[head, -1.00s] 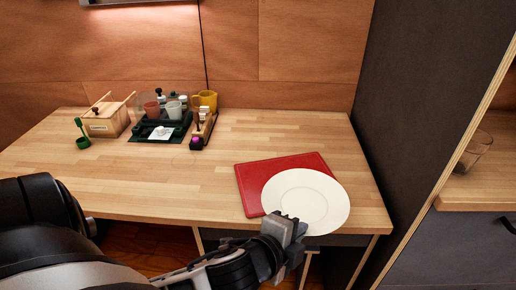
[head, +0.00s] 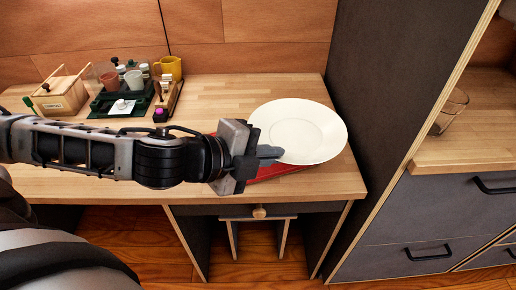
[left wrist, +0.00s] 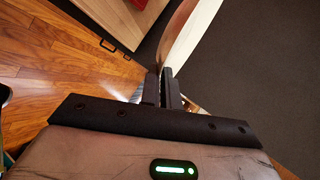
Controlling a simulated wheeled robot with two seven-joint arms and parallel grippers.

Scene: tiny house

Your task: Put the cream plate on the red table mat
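The round cream plate (head: 312,128) is in the head view, at the right part of the table, in front of the far part of the red mat. The red table mat (head: 283,171) shows only as a strip below the plate; the rest is hidden by the plate and my gripper. My left gripper (head: 264,153) is shut on the plate's near left rim. In the left wrist view the plate (left wrist: 186,35) is seen nearly edge-on, rising from the fingertips (left wrist: 164,88). The plate appears raised above the mat; the gap is hard to judge. My right gripper is not in view.
A wooden box (head: 62,95), a dark green tray with cups (head: 122,102), a yellow mug (head: 171,68) and a small wooden rack (head: 168,97) stand at the table's back left. A dark partition (head: 395,100) bounds the table's right side. A glass (head: 449,112) stands beyond it.

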